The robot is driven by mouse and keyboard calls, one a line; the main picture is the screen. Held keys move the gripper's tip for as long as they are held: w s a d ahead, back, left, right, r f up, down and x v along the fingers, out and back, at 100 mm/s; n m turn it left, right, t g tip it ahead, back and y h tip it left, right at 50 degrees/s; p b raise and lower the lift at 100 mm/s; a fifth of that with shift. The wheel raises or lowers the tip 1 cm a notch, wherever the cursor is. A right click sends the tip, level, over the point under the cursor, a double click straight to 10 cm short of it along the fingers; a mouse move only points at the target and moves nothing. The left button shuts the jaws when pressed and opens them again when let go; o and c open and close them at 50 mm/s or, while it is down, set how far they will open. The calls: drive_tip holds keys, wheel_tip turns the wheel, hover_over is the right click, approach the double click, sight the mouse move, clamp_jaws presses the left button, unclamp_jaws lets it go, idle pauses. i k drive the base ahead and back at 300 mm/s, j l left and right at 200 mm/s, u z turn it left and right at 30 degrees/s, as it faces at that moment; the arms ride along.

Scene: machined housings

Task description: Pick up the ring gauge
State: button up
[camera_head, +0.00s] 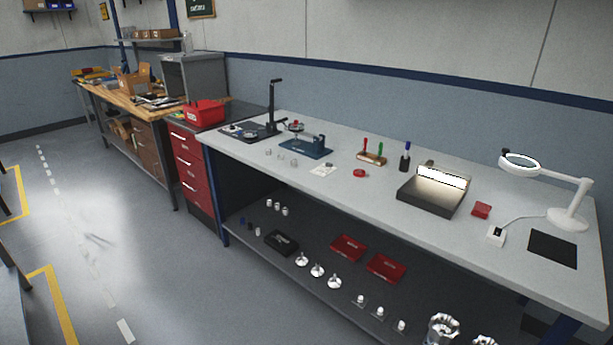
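No part of my gripper shows in the head view. I cannot tell for sure which thing is the ring gauge; the parts are small at this distance. Several small silver round pieces (281,157) stand in a row on the grey bench top, left of the middle. A small red round item (360,173) lies on the bench right of a white card (323,170). A blue bench fixture (309,149) and a black stand (272,110) on a dark mat are behind the silver pieces.
The floor (160,270) at left is open.

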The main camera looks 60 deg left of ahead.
sight(358, 172)
drive_tip(key=u, duration=1.9)
